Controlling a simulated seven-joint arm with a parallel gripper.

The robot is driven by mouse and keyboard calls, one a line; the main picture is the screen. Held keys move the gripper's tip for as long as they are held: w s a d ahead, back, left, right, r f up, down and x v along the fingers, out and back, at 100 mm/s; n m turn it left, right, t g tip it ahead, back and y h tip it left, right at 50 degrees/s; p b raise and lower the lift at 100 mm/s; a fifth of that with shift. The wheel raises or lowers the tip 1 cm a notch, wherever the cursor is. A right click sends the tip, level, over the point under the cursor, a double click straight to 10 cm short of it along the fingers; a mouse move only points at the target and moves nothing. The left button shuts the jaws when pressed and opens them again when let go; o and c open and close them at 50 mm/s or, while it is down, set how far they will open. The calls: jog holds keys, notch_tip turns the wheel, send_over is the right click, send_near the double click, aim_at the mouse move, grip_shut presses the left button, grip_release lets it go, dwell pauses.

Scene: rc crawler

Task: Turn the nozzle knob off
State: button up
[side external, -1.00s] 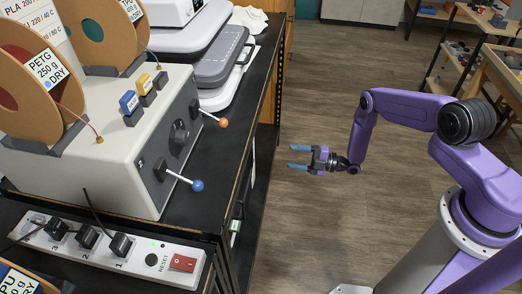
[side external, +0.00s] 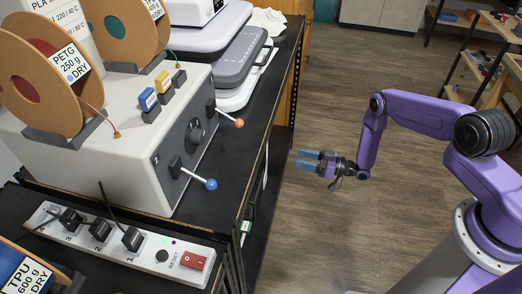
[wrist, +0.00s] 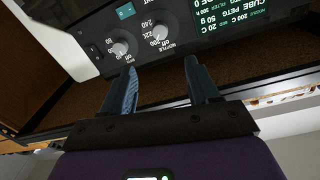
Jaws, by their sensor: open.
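In the wrist view a dark panel carries two round grey knobs. The nozzle knob (wrist: 158,31) is the right one, beside printed marks "NOZZLE", "Off" and "240". The other knob (wrist: 118,50) is on its left, near the marks 60 and 80. My gripper (wrist: 160,78) is open and empty, its two blue fingers apart below the knobs in the picture and not visibly touching them. Exactly where the nozzle knob points is too small to tell. In the side external view my gripper (side external: 307,159) is in free air right of the bench. I cannot identify the nozzle knob there.
A lit display (wrist: 233,20) is right of the knobs. In the side external view a cream box (side external: 110,150) with spools, an orange-tipped lever (side external: 239,123) and a blue-tipped lever (side external: 211,184) stands on the black bench (side external: 262,95). The floor around my arm is open.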

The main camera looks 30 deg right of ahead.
jog(key=x, duration=1.5)
jog(key=shift+w+a, duration=0.15)
jog(key=shift+a, duration=0.1)
jog(key=c, duration=1)
